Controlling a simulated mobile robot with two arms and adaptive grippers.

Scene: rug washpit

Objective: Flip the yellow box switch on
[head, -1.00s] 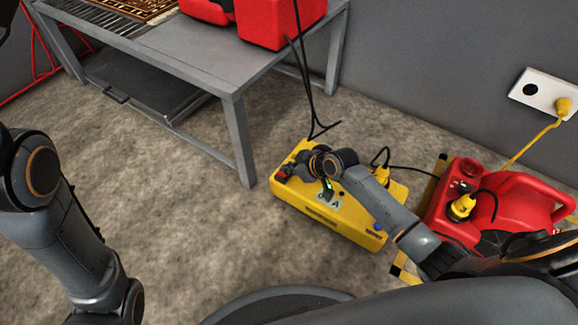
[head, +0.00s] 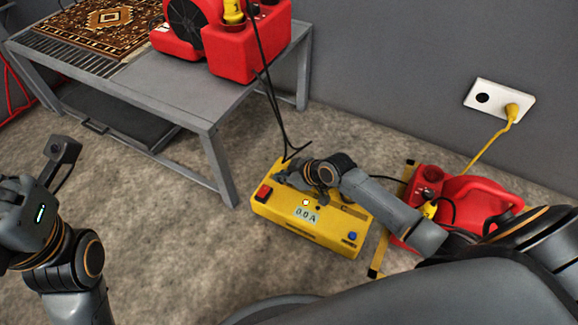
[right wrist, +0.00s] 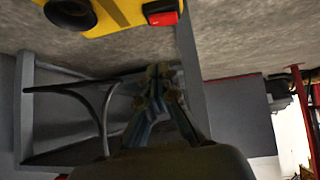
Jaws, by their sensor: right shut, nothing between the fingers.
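The yellow box (head: 310,228) lies on the floor in the middle of the head view. A red switch (head: 263,192) is at its left end; which way it is tipped is too small to tell. Its display (head: 307,215) seems to read 0.0 A, with a small pale lamp above. My right gripper (head: 280,177) is shut and empty, behind the box's left end near the switch, partly hidden by my wrist. In the right wrist view the shut fingers (right wrist: 160,75) are apart from the box (right wrist: 90,12) and the red switch (right wrist: 162,17). My left gripper's fingers are not visible.
A grey metal table (head: 180,105) stands at the back left with a rug (head: 95,38) and a red machine (head: 250,45). Black cables hang behind the box. A red container (head: 485,200) stands right of it, near a wall socket (head: 498,103). Floor in front is clear.

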